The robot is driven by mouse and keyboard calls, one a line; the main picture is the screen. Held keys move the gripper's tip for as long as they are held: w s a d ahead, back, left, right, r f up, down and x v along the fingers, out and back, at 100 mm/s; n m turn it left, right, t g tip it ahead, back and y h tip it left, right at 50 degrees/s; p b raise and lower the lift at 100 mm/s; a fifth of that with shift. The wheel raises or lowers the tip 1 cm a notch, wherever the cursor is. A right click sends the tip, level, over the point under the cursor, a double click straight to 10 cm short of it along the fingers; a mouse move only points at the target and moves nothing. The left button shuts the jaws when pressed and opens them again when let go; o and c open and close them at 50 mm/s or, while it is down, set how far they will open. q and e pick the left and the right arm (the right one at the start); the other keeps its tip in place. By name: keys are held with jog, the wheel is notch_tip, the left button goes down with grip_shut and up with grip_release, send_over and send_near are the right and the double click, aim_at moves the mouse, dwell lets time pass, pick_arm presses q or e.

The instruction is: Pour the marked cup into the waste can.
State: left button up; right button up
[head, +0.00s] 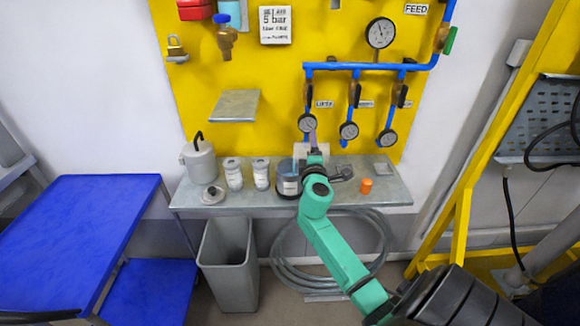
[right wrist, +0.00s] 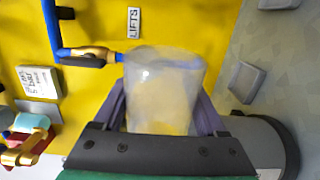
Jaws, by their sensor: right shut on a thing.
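My right gripper (head: 313,152) is over the back of the grey shelf, near the yellow panel. In the right wrist view its purple fingers (right wrist: 163,110) are on either side of a pale translucent cup (right wrist: 165,80) and shut on it. In the head view the cup (head: 300,149) is partly hidden by the gripper. No mark on the cup can be made out. The waste can (head: 228,285) is a tall grey open bin on the floor, in front of the shelf and left of my right arm. My left gripper is not in view.
The shelf (head: 395,197) holds a dark labelled pot (head: 289,187), two white jars (head: 233,174), a grey canister (head: 199,161) and an orange piece (head: 366,186). Gauges and blue pipes (head: 370,66) are close behind the gripper. A coiled hose (head: 285,270) hangs right of the bin.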

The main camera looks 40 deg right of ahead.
jog(key=shift+f+b, duration=0.25)
jog(key=shift+b, duration=0.05)
jog(key=s+d+f+m+b, duration=0.1)
jog(key=f+m+b, duration=0.1)
jog(key=m+b, duration=0.1)
jog(key=d+f+m+b, duration=0.1)
jog(key=f+m+b, duration=0.2)
jog(key=m, duration=0.3)
jog(key=s+d+f+m+b, duration=0.1)
jog(key=f+m+b, duration=0.1)
jog(key=m+b, duration=0.3)
jog(key=shift+s+d+f, duration=0.1)
jog(key=shift+s+f, duration=0.1)
jog(key=shift+s, duration=0.1)
jog(key=m, duration=0.2)
jog(key=s+d+f+m, duration=0.1)
jog(key=m, duration=0.1)
jog(key=shift+s+d, duration=0.1)
jog(key=shift+d, duration=0.05)
jog(key=shift+r, duration=0.1)
